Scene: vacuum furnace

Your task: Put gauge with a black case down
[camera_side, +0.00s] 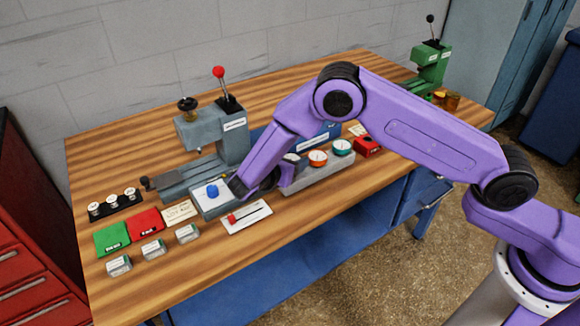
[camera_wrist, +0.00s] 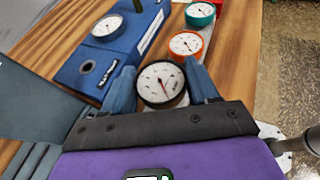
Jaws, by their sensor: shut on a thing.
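The gauge with a black case (camera_wrist: 161,84) has a round white face and a red needle. In the wrist view it sits between the two blue fingers of my gripper (camera_wrist: 163,78), which are shut on its sides. The face points up toward the camera. In the side view my arm hides most of the gripper. A pale dial shows beside it there, and I cannot tell which gauge it is. An orange gauge (camera_wrist: 186,44) and a teal gauge (camera_wrist: 200,13) stand in a row on a grey rack (camera_side: 322,175). Whether the held gauge touches the rack is unclear.
A blue box (camera_wrist: 104,52) with another gauge (camera_wrist: 107,25) on it lies beside the rack. A grey press (camera_side: 215,140) stands behind my gripper. A red box (camera_side: 367,147) is past the rack's far end. The bench's front right is mostly clear.

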